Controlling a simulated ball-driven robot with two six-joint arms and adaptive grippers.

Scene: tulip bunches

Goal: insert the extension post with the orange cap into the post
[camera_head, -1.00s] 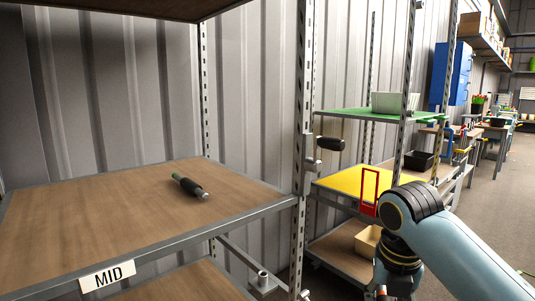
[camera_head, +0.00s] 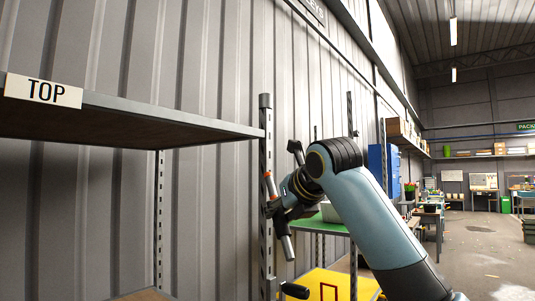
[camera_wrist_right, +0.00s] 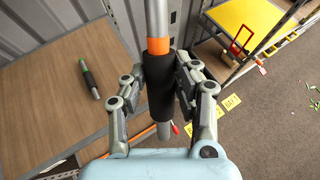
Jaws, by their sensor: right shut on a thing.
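The extension post (camera_wrist_right: 160,85) has a black grip, an orange cap (camera_wrist_right: 157,46) at one end and a silver tube end (camera_wrist_right: 163,130) at the other. In the wrist view my right gripper (camera_wrist_right: 163,88) is shut around its black grip. A silver tube (camera_wrist_right: 156,17) runs out of frame beyond the orange; I cannot tell whether it belongs to this post. In the head view my right gripper (camera_head: 277,208) holds the post tilted beside the rack upright (camera_head: 266,150), orange end up. Whether they touch is unclear. My left gripper is out of view.
A second dark rod with a green end (camera_wrist_right: 90,78) lies on the wooden shelf (camera_wrist_right: 45,110). The TOP shelf (camera_head: 130,118) is left of the upright. A black handle (camera_head: 294,290) sits below. Yellow (camera_head: 340,285) and green (camera_head: 315,224) shelves are behind my arm.

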